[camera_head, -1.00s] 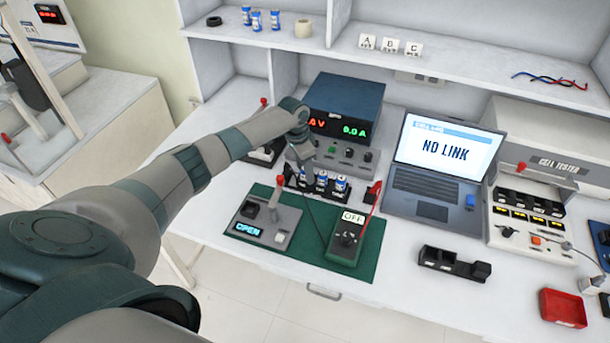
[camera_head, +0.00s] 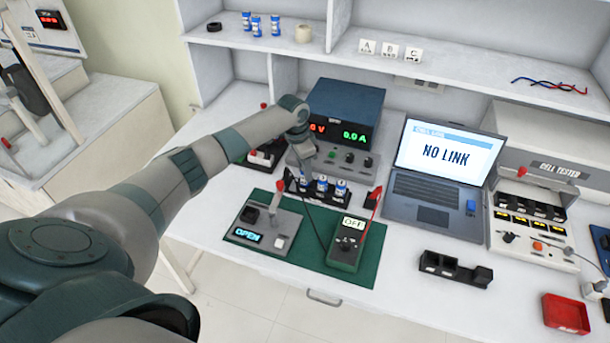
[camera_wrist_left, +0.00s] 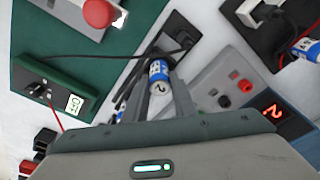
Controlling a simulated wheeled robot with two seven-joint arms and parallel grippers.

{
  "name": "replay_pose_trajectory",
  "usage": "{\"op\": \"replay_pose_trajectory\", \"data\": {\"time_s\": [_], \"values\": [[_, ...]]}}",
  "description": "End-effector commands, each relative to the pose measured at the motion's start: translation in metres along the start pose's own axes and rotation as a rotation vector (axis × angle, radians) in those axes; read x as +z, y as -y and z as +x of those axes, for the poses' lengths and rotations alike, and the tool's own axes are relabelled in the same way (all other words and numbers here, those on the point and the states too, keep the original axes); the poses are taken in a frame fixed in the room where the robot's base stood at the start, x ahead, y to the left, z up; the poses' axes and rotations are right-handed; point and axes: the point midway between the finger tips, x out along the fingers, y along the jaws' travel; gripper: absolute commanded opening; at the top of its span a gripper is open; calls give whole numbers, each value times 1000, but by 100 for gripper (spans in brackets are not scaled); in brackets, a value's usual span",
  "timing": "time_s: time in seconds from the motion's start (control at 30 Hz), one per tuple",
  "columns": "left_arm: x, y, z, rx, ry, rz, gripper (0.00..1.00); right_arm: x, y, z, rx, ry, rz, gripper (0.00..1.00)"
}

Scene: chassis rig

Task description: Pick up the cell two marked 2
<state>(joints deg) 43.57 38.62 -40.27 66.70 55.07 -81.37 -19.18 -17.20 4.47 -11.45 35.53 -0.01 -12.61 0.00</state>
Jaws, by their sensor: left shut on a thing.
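The cell marked 2 (camera_wrist_left: 160,82) is a small blue and white cylinder, and its white end with the 2 shows in the left wrist view. My left gripper (camera_wrist_left: 158,98) is shut on this cell, with a finger on either side of it. In the head view my left gripper (camera_head: 304,168) is over the left part of a black rack (camera_head: 325,200) behind the green mat. Blue and white cells (camera_head: 322,184) stand there in a row. I cannot tell whether the held cell is clear of the rack. My right gripper is not in view.
The power supply (camera_head: 345,108) stands close behind the rack. A green mat (camera_head: 300,268) with a lever box (camera_head: 262,225) and a multimeter (camera_head: 349,243) lies in front. The laptop (camera_head: 437,170) is to the right. An empty-looking black holder (camera_head: 455,266) stands front right.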

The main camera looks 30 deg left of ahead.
Motion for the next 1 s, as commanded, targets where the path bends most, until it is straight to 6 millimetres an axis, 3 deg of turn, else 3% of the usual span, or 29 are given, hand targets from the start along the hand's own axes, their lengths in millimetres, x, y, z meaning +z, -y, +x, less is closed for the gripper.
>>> {"op": "replay_pose_trajectory", "data": {"time_s": [0.3, 0.5, 1.0], "values": [[-8, 1, -51, -3, -4, 2, 0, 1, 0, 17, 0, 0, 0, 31], [-11, 1, -73, -1, -2, 1, 0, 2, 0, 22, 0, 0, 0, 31], [-12, 0, -79, -1, -1, 0, 0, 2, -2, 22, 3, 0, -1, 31]]}}
